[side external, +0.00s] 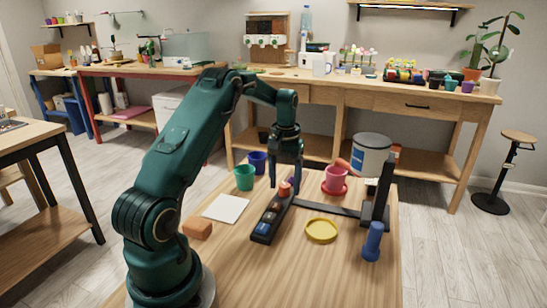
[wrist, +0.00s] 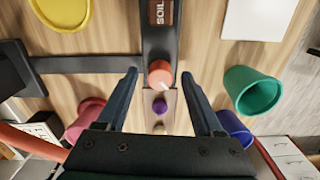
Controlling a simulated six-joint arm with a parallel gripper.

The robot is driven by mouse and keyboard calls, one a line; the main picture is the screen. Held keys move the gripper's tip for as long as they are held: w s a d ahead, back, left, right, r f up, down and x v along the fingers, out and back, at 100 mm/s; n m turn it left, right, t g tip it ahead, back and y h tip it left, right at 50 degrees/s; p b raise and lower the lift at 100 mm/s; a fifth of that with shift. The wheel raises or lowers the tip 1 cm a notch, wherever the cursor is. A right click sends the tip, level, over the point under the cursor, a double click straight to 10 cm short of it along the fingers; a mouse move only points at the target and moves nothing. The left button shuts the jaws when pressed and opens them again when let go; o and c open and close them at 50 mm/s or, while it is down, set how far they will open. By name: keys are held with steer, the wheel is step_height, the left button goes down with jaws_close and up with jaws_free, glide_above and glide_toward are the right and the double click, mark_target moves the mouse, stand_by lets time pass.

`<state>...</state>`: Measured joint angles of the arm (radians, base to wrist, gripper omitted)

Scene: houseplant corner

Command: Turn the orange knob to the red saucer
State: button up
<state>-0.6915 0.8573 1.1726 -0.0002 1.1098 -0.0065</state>
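The orange knob (wrist: 159,72) sits on a narrow dark panel (side external: 266,222) and carries a small pale mark on its lower right side in the wrist view. It also shows in the side view (side external: 285,188). My gripper (wrist: 159,76) is open, pointing down, with one finger on each side of the knob and gaps to both. Whether the fingertips are level with the knob or above it, I cannot tell. The red saucer (side external: 324,189) lies to the knob's right in the side view, with a pinkish-red pot (side external: 334,179) on it. The pot also shows in the wrist view (wrist: 84,118).
A purple knob (wrist: 160,106) is close to the orange one. A yellow saucer (side external: 321,231), blue cylinder (side external: 372,242) and black upright (side external: 382,190) stand right.

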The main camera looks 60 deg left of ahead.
mark_target(286, 185)
steer(key=shift+r, duration=2.6)
steer(key=shift+w+d, duration=0.15)
steer(key=s+d+r+m+t+y, duration=0.1)
steer(key=s+d+r+m+t, duration=0.2)
steer(key=d+r, duration=1.15)
steer(key=s+d+f+m+t, duration=0.1)
steer(key=s+d+f+m, duration=0.1)
steer(key=s+d, duration=0.3)
steer(key=s+d+f+m+t+h, duration=0.1)
steer(key=s+d+f+m, duration=0.2)
steer(key=s, duration=0.4)
steer(key=shift+s+d+f+t, duration=0.3)
steer(key=shift+d+f, duration=0.55)
steer(key=shift+d, duration=0.05)
